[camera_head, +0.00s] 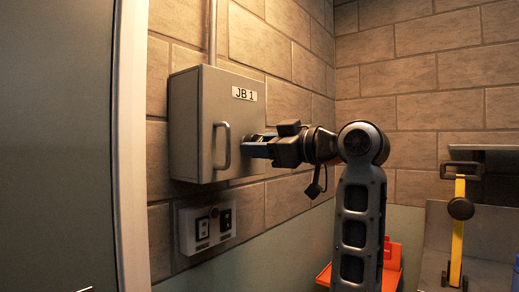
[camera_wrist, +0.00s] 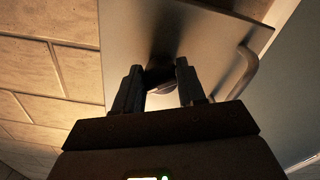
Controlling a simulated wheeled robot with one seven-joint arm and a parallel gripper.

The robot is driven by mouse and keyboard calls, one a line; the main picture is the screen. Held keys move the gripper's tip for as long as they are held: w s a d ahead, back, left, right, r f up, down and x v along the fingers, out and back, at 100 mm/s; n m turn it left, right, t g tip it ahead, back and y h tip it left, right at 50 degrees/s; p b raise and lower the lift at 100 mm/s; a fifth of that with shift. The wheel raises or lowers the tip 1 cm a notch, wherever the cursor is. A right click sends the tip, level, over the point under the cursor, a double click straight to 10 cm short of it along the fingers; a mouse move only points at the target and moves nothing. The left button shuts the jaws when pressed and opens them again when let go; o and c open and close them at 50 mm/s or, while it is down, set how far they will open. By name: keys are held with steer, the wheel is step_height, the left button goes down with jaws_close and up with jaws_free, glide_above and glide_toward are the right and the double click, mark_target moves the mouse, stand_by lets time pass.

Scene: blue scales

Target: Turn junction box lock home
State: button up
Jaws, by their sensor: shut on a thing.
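The grey junction box (camera_head: 200,110) labelled "JB 1" hangs on the brick wall with its door shut. My gripper (camera_head: 250,147) reaches in from the right to the lock side of the door. In the wrist view my gripper (camera_wrist: 160,88) has its two fingers on either side of the small lock (camera_wrist: 162,91) and is shut on it. The lock is partly in shadow, so its turned angle cannot be told. In the head view the fingers mostly hide the lock.
The door's bar handle (camera_head: 221,146) stands just left of my fingers; it also shows in the wrist view (camera_wrist: 243,74). A switch panel (camera_head: 207,224) is below the box. A red tray (camera_head: 392,268) and a yellow upright tool (camera_head: 458,235) are at the right.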

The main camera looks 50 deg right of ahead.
steer(key=n+b, duration=0.2)
steer(key=n, duration=0.3)
steer(key=shift+f+n, duration=0.1)
steer(key=shift+n, duration=0.3)
steer(key=n+b, duration=0.3)
steer(key=n, duration=0.1)
steer(key=shift+n, duration=0.3)
steer(key=o, duration=1)
steer(key=shift+r, duration=0.2)
steer(key=shift+o, duration=0.2)
steer(key=s, duration=0.7)
steer(key=shift+s+d+b, duration=0.2)
steer(key=shift+s+b, duration=0.15)
steer(key=shift+s, duration=0.05)
steer(key=shift+f, duration=0.1)
